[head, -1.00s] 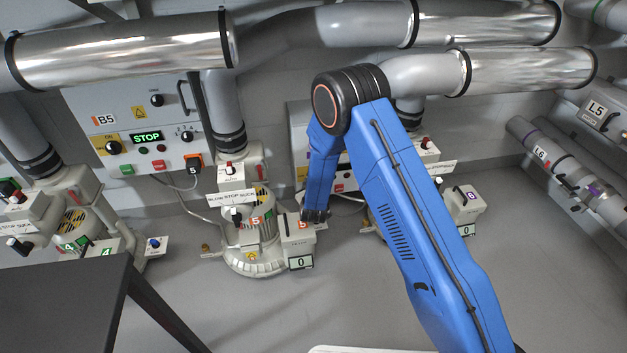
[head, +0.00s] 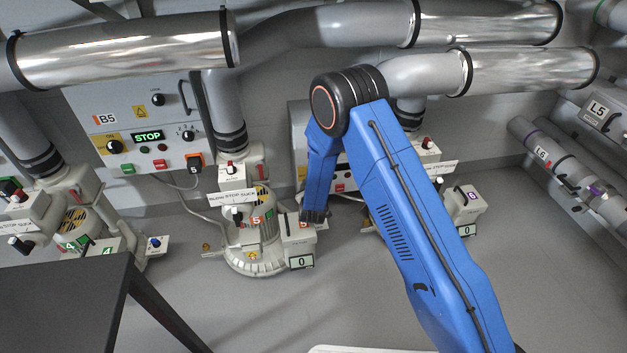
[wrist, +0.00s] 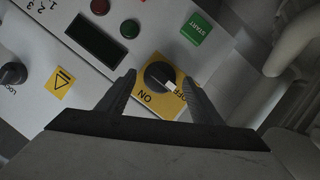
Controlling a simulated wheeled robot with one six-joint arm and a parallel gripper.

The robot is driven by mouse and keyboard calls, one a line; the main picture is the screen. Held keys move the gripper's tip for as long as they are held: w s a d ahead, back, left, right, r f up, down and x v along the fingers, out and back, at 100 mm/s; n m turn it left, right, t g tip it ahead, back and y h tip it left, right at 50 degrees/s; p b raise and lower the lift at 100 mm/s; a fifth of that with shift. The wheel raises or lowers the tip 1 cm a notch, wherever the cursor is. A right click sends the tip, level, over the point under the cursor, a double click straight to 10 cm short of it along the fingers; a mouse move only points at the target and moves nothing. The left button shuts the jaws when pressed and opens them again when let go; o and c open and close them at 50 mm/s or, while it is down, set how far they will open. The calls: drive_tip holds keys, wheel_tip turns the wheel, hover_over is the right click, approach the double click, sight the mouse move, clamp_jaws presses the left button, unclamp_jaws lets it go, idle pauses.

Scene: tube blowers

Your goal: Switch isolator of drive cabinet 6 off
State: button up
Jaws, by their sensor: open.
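In the wrist view the isolator is a round black knob (wrist: 158,74) with a white mark, on a yellow plate (wrist: 141,104) lettered ON and OFF. The white mark points to the lower right in the picture, near the lettering; its exact setting is hard to tell. My gripper (wrist: 160,77) is open, with one finger on each side of the knob and plate; I cannot tell whether they touch. In the head view the grey drive cabinet (head: 298,117) is mostly hidden behind my blue arm, and its number does not show. The isolator is hidden there.
Cabinet B5 (head: 130,125) stands left. Blower 5 (head: 255,262) stands near my arm's lower end. Floor is clear at lower right.

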drive_tip(key=v, duration=1.7)
drive_tip(key=shift+s+r, duration=0.15)
drive_tip(key=shift+d, duration=0.1)
drive_tip(key=w+d+r+m+g+y, duration=0.1)
drive_tip(key=d+r, duration=0.2)
drive_tip(key=r, duration=0.3)
drive_tip(key=w+d+r+m+g, duration=0.1)
drive_tip(key=d+r+g, duration=0.1)
drive_tip(key=r, duration=0.4)
drive_tip(key=s+d+r+m+g+y, duration=0.1)
drive_tip(key=s+d+r, duration=0.3)
drive_tip(key=d+r, duration=0.15)
drive_tip(key=s+d+r+m+g, duration=0.1)
drive_tip(key=s+d+r, duration=0.2)
drive_tip(key=d+r, duration=0.3)
drive_tip(key=s+d+r+m+g+h, duration=0.1)
drive_tip(key=s+d+r, duration=0.2)
drive_tip(key=s+d, duration=0.3)
drive_tip(key=s+d+r+m+g+h, duration=0.1)
drive_tip(key=s+d+r, duration=0.3)
drive_tip(key=s, duration=1)
drive_tip(key=s+d+r+m+g+h, duration=0.1)
drive_tip(key=s+d+r+g, duration=0.1)
drive_tip(key=s+d, duration=0.7)
drive_tip(key=shift+s+r, duration=0.7)
drive_tip(key=shift+s, duration=0.25)
